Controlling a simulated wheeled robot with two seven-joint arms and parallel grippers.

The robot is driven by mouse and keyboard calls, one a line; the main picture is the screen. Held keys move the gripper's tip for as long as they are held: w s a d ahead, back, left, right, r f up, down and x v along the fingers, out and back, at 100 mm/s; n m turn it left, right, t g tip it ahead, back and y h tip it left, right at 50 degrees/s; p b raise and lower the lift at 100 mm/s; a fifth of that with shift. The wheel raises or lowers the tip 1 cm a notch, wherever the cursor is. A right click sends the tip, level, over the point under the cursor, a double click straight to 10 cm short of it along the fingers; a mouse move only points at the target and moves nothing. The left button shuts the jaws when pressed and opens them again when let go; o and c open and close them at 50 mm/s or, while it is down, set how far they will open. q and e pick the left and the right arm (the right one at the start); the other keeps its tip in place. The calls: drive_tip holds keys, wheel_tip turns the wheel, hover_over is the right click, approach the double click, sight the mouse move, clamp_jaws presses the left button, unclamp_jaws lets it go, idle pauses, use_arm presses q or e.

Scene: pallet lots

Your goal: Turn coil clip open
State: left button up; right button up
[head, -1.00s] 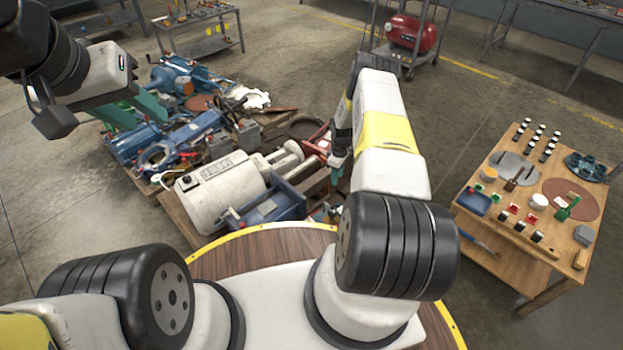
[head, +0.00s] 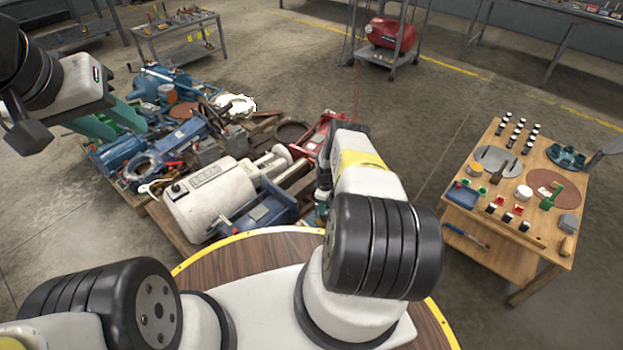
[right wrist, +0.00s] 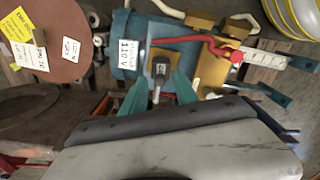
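In the right wrist view, a teal block (right wrist: 160,50) bears a white label that seems to read 110 V. A small grey metal piece with a dark slot, which looks like the coil clip (right wrist: 159,70), stands at its near side. My right gripper (right wrist: 160,84) has its two teal fingers apart, one on each side of this piece; gaps show, and I cannot tell whether they touch it. In the head view my right arm hides most of this spot. My left gripper (head: 112,120) is raised at the left, its teal fingers apart and empty.
A red-handled lever (right wrist: 205,42) and brass fittings (right wrist: 212,72) crowd the block's right. A brown disc (right wrist: 52,38) with tags lies left. In the head view, a white cylinder (head: 207,200) lies on the cluttered pallet. A wooden table (head: 490,245) stands right, with clear floor between.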

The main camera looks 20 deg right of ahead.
drive_tip(key=shift+c, duration=0.3)
clamp_jaws()
drive_tip(key=shift+a+m, duration=0.1)
drive_tip(key=shift+m, duration=0.2)
drive_tip(key=w+a+m, duration=0.2)
drive_tip(key=a+m, duration=0.4)
drive_tip(key=m, duration=1.1)
drive_tip(key=shift+w+a, duration=0.1)
drive_tip(key=shift+w, duration=0.05)
idle(0.5)
drive_tip(key=shift+o, duration=0.3)
unclamp_jaws()
